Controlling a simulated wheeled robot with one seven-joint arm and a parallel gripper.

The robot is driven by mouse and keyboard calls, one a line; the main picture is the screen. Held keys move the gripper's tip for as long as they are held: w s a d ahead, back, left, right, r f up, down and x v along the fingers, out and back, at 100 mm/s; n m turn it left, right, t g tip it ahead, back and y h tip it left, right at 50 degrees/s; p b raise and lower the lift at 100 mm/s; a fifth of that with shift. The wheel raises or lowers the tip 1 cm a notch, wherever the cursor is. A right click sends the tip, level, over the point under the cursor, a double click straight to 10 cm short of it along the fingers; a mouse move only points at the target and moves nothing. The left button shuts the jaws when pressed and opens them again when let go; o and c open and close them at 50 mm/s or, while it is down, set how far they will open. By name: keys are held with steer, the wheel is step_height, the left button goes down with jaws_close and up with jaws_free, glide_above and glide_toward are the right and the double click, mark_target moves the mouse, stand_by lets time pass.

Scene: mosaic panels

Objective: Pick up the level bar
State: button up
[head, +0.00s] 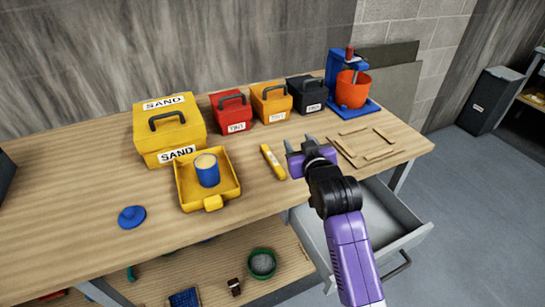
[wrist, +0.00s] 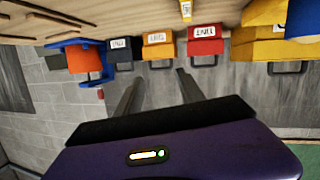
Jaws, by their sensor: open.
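The level bar (head: 272,161) is a short yellow bar with pale markings, lying on the wooden bench between the yellow tray and my gripper. Its end also shows at the top edge of the wrist view (wrist: 186,9). My gripper (head: 300,143) is open and empty, just to the right of the bar and apart from it. In the wrist view the two fingers (wrist: 158,75) are spread with nothing between them.
A yellow tray (head: 222,197) holding a blue cup (head: 207,170) stands left of the bar. Sand (head: 168,132), red (head: 231,113), orange (head: 271,102) and black (head: 307,95) boxes line the back. Wooden strips (head: 352,130) lie right. A drawer (head: 385,240) hangs open below.

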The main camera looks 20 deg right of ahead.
steer(key=w+r+g+y+p, duration=0.1)
steer(key=w+r+g+p, duration=0.1)
steer(key=w+r+g, duration=0.35)
steer(key=n+g+y, duration=0.1)
steer(key=g+y, duration=0.1)
steer(key=g, duration=0.3)
glide_toward(279, 168)
steer(key=f, duration=0.1)
steer(key=shift+p+x, duration=0.45)
steer(key=shift+x, duration=3.35)
steer(key=shift+w+r, duration=0.1)
steer(key=shift+w, duration=0.1)
jaws_close()
